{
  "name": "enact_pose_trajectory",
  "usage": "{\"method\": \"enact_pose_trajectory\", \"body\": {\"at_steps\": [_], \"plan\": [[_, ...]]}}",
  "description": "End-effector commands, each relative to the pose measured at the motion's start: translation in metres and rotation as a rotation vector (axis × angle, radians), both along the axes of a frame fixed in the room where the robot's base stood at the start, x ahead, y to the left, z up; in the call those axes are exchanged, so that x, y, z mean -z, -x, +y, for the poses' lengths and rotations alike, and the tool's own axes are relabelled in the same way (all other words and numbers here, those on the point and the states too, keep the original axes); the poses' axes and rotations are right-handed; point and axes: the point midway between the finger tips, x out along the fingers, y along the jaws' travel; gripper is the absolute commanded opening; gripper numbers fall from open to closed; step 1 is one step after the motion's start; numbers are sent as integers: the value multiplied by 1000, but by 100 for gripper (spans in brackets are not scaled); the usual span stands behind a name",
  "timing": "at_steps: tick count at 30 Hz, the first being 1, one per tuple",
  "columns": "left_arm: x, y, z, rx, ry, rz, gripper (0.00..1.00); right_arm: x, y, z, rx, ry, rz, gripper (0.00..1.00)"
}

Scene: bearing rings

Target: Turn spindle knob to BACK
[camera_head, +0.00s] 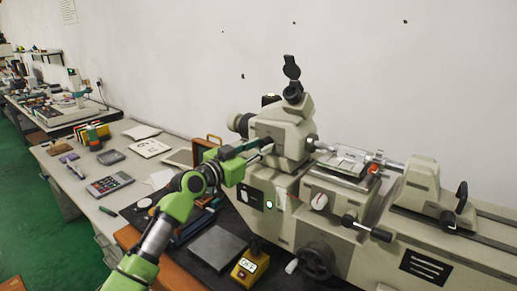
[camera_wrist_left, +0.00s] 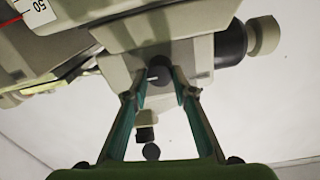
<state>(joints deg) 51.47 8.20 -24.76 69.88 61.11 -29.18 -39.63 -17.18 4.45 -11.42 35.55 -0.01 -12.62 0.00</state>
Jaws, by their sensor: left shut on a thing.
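My left gripper (camera_head: 266,145) reaches in from the left to the front of the cream machine's headstock (camera_head: 283,130). In the left wrist view its two green fingers (camera_wrist_left: 159,82) close from both sides on a small dark round knob (camera_wrist_left: 159,70), which I take to be the spindle knob. A short pale mark shows at the knob's front. The fingers hide much of the knob in the head view, and I cannot read any label by it. My right gripper is not in view.
A white-faced dial (camera_head: 319,201), a handwheel (camera_head: 316,261) and a lever knob (camera_head: 381,235) lie to the right on the machine. A yellow box (camera_head: 249,263) and a grey plate (camera_head: 216,248) sit below my arm. The bench at left holds a calculator (camera_head: 109,184).

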Motion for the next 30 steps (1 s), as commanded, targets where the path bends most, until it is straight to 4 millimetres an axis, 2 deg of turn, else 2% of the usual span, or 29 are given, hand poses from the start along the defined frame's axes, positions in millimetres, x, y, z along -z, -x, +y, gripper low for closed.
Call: {"method": "enact_pose_trajectory", "body": {"at_steps": [15, 30], "plan": [[1, 0, 0, 0, 323, 234, 3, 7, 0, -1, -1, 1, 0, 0], [0, 0, 0, 0, 709, 516, 3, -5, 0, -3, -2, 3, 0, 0]]}}
